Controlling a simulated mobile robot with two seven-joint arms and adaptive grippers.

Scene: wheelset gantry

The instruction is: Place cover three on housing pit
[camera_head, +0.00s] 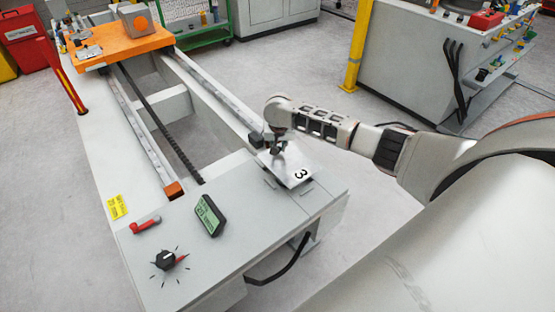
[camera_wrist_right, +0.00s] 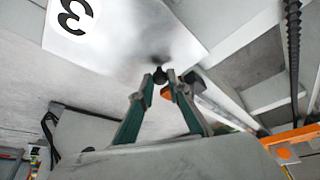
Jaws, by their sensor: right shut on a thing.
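Cover three (camera_head: 298,176) is a pale metal plate marked with a black 3, at the right end of the grey gantry bench in the head view. It also shows in the right wrist view (camera_wrist_right: 135,35), with a small dark knob (camera_wrist_right: 160,75) on it. My right gripper (camera_head: 277,145) is shut on this knob, with its fingertips on either side of it in the wrist view (camera_wrist_right: 163,80). The cover looks slightly tilted over the bench corner; I cannot tell whether it touches the bench. The housing pit is not clearly visible and may be hidden by the cover. My left gripper is not in view.
The grey bench top (camera_head: 235,250) carries a green display (camera_head: 210,215), a black knob (camera_head: 168,260) and a red handle (camera_head: 146,225). Two rails lead back to an orange carriage (camera_head: 120,42). A yellow post (camera_head: 357,45) and a grey cabinet (camera_head: 420,60) stand behind my right arm.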

